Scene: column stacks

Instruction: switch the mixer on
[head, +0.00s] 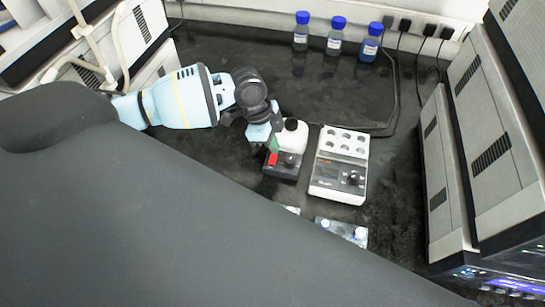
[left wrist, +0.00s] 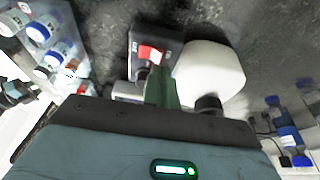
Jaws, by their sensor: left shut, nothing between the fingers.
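The mixer (head: 287,168) is a small dark box with a white rounded part on it, standing on the dark bench. In the left wrist view its black box (left wrist: 143,38) carries a red rocker switch (left wrist: 150,53), and the white part (left wrist: 208,75) lies to the right. My left gripper (head: 273,146) is shut and empty, reaching down over the switch side of the mixer. In the left wrist view its green fingers (left wrist: 158,80) end right at the red switch; I cannot tell whether they touch it. The switch's position is unclear. My right gripper is not in view.
A white block with wells and a knob (head: 340,168) stands close right of the mixer. Small vials in a rack (head: 345,231) sit in front. Three blue-capped bottles (head: 335,38) stand at the back. Tall grey instruments (head: 445,170) line the right. The bench behind the mixer is clear.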

